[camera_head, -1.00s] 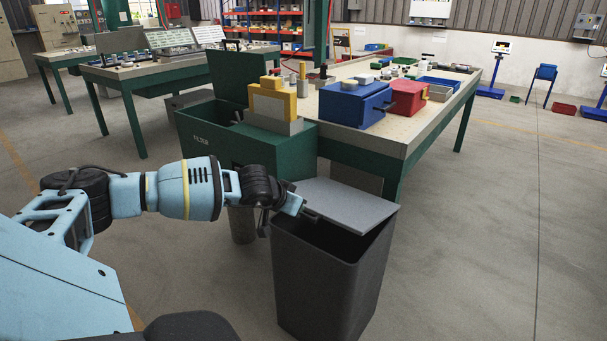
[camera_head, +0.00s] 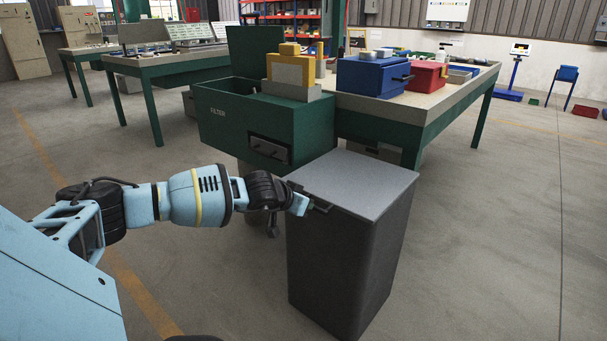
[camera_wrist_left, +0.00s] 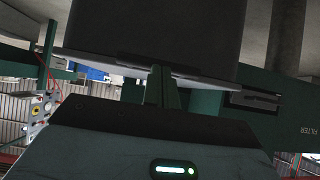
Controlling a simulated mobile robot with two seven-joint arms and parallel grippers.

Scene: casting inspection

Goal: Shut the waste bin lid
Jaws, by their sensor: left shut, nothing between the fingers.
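The waste bin (camera_head: 345,255) is a dark grey tapered box standing on the floor. Its flat grey lid (camera_head: 353,184) lies level across the rim, with no visible gap at the front. My left gripper (camera_head: 305,206) is shut and empty, at the left front edge of the lid, close to the small dark handle (camera_head: 321,207). In the left wrist view the bin (camera_wrist_left: 150,30) appears upside down, and the closed fingers (camera_wrist_left: 161,88) reach to the lid's edge (camera_wrist_left: 120,66). Whether they touch it is hard to tell. My right gripper is not in view.
A green filter unit (camera_head: 250,120) with an open cover stands just behind the bin. A green-legged workbench (camera_head: 440,115) with a blue box (camera_head: 373,75) and a red box (camera_head: 425,77) is behind. The floor (camera_head: 490,230) to the right is clear.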

